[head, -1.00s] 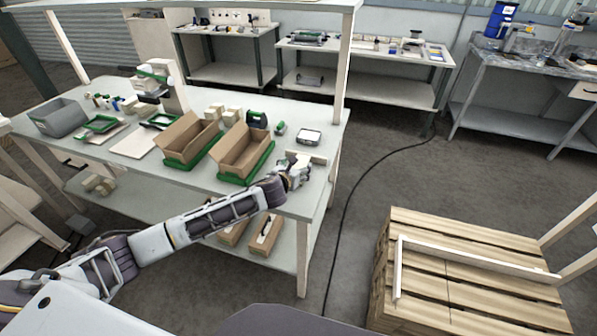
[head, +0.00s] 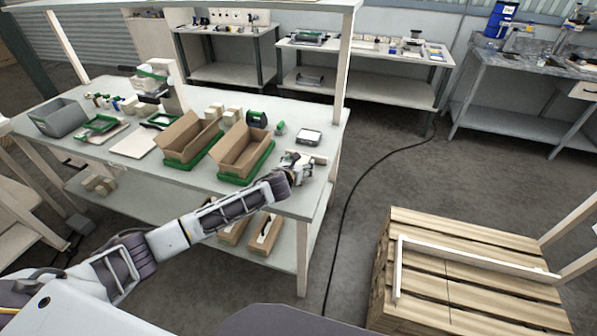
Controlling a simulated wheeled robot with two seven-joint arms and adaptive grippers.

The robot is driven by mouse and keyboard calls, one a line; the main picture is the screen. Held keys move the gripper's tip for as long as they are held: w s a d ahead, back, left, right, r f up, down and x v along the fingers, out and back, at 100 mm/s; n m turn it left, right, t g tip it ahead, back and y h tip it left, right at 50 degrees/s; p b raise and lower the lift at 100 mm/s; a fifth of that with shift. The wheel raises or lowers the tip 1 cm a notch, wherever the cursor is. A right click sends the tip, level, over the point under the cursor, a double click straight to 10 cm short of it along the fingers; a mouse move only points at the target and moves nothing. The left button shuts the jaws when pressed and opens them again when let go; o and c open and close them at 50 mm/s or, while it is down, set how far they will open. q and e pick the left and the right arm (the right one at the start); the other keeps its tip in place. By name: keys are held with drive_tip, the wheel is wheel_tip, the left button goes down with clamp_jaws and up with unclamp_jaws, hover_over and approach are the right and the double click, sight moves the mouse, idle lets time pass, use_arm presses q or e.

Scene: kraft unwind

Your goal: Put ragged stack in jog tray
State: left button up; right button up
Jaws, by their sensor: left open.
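My left gripper (head: 303,172) is open at the right end of the grey workbench (head: 215,185), in front of a small scale-like device. A pale, low-edged piece (head: 319,159) shows just behind its fingers; I cannot tell whether it is the jog tray or the stack, or whether the fingers touch it. A flat white sheet or stack (head: 133,144) lies on the left half of the bench, left of the cardboard boxes. I cannot tell for certain which thing is the ragged stack. My right gripper is not in view.
Two open cardboard boxes (head: 242,150) in green trays stand mid-bench. A white-faced device (head: 308,137) lies behind my gripper. A grey bin (head: 58,117) stands at the far left. A wooden pallet (head: 460,270) is on the floor at right. A bench post (head: 343,60) rises at the back right.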

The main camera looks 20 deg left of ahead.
use_arm(q)
drive_tip(key=c, duration=1.3)
drive_tip(key=shift+r, duration=0.1)
drive_tip(key=shift+r, duration=4.95)
